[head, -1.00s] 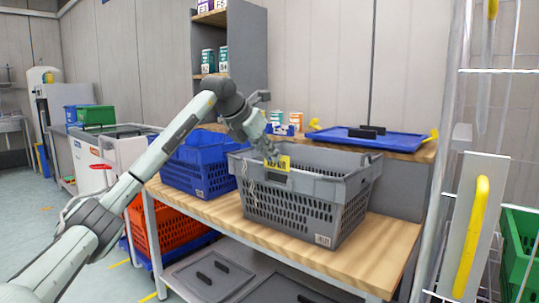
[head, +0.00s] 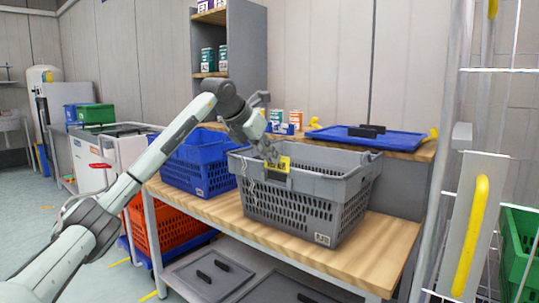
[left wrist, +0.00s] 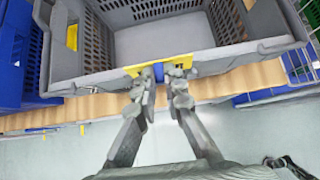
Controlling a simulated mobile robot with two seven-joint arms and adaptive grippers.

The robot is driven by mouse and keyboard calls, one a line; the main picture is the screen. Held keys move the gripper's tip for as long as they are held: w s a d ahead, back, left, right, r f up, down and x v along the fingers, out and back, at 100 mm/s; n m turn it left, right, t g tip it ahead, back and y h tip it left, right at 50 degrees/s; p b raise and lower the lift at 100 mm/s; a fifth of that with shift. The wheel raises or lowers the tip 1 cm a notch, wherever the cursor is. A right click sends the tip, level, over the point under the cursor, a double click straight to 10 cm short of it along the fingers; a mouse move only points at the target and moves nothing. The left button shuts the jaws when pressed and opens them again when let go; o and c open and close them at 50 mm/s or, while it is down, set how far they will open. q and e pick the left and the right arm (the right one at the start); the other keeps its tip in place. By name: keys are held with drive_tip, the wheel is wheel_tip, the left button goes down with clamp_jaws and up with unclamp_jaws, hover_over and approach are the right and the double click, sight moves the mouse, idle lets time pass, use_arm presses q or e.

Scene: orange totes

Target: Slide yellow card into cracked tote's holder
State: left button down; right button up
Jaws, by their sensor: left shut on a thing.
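The grey tote (head: 330,160) with a jagged pale crack line on its near left wall stands on the wooden bench. A grey holder (head: 277,178) sits on that wall just below the rim. My left gripper (head: 270,156) is at the rim, shut on the yellow card (head: 284,163), which is at the holder's top. In the left wrist view, the fingers (left wrist: 163,82) close on the card (left wrist: 180,60) at the tote's edge (left wrist: 220,60). A blue patch shows between the fingertips. I cannot tell whether the card's lower edge is inside the holder. My right gripper is out of view.
A blue tote (head: 200,165) stands close to the left of the grey tote. A blue lid (head: 365,137) lies on a ledge behind. The bench's right end (head: 385,250) is bare. A metal rack (head: 450,150) stands at the right. Grey lids (head: 210,273) lie on the lower shelf.

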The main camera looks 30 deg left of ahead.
use_arm(q)
drive_tip(key=shift+r, duration=0.1)
idle(0.5)
drive_tip(key=shift+f+b, duration=0.75)
drive_tip(key=shift+f, duration=1.1)
drive_tip(key=c, duration=1.5)
unclamp_jaws()
drive_tip(key=shift+c, duration=0.2)
drive_tip(key=v, duration=1.2)
